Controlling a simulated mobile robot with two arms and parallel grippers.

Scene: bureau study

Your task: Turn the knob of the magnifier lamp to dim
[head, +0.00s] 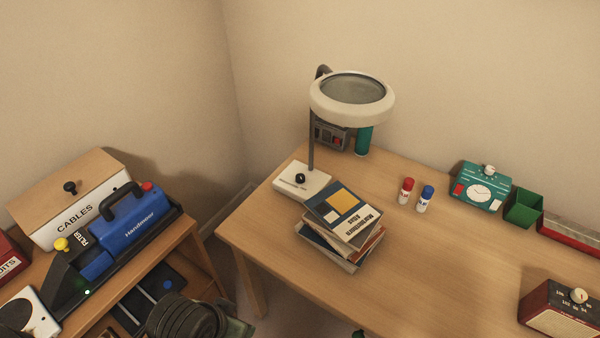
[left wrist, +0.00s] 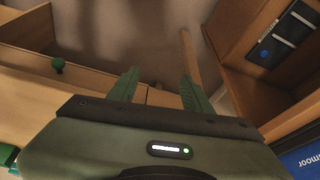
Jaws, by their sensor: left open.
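The magnifier lamp stands at the back left corner of the desk in the head view, with a white ring head (head: 385,103) on a dark post. Its white base (head: 284,184) carries a small black knob (head: 300,178). The knob's setting is too small to read. My left gripper (left wrist: 158,84) is open and empty in the left wrist view, with its two green fingers apart. It is low in front of the furniture, away from the lamp. In the head view only part of my left arm shows at the bottom edge. My right gripper is not in view.
A stack of books (head: 345,213) stands just in front of the lamp base. Red (head: 406,191) and blue (head: 425,199) capped bottles stand to its right. A green-knobbed drawer (left wrist: 25,75) shows in the wrist view.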

